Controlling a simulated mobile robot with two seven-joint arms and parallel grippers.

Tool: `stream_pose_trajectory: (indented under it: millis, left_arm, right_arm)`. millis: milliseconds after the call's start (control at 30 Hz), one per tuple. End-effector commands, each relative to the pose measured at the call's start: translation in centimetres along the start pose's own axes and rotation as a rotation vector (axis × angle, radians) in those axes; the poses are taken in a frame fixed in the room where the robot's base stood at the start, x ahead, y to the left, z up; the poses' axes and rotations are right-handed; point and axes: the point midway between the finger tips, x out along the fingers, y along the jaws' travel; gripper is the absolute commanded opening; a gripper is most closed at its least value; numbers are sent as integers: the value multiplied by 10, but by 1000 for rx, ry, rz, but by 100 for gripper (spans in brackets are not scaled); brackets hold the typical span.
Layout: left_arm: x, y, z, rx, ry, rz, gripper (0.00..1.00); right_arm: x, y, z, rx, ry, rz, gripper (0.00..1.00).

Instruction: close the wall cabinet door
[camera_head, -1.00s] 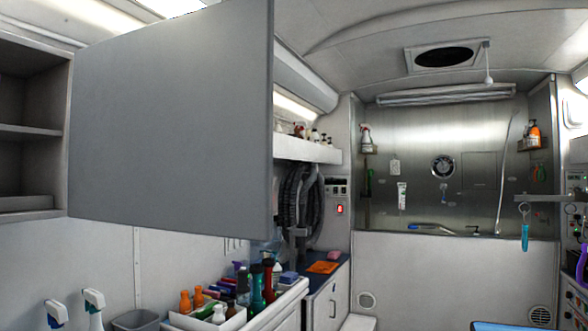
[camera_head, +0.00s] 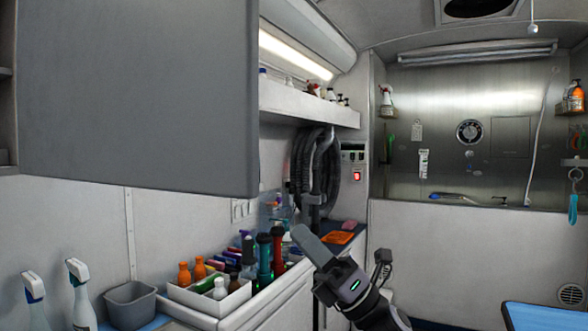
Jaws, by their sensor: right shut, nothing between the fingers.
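The wall cabinet door (camera_head: 140,95) is a large flat grey panel that stands open, filling the upper left of the head view. Only a narrow strip of the wall cabinet (camera_head: 7,125) shows at the far left edge. My right gripper (camera_head: 304,236) is shut and empty at the lower middle, below and to the right of the door's free lower corner. It is apart from the door in the picture. My left gripper is not in view.
Below the door stand a white tray (camera_head: 203,304) of bottles, a grey bin (camera_head: 131,306) and two spray bottles (camera_head: 78,290). A white shelf (camera_head: 308,107) and black hoses (camera_head: 317,170) are behind. A blue surface (camera_head: 540,316) is at lower right.

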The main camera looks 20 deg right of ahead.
Motion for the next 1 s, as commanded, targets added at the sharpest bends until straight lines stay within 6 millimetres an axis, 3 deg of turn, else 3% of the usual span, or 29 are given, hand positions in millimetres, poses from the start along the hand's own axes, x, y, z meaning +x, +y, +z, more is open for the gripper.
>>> stream_pose_trajectory:
  millis: [100, 300, 600, 800, 1000]
  left_arm:
    - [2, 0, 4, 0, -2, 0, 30]
    - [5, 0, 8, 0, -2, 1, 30]
    - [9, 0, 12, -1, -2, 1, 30]
    - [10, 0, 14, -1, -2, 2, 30]
    - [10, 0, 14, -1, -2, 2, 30]
  right_arm:
    - [34, 36, 29, -310, 94, 186, 0]
    - [66, 93, 65, -805, 229, 471, 0]
    - [76, 162, 117, -1450, 391, 836, 0]
    - [69, 186, 139, -1670, 453, 973, 0]
    - [70, 193, 139, -1724, 473, 1014, 0]
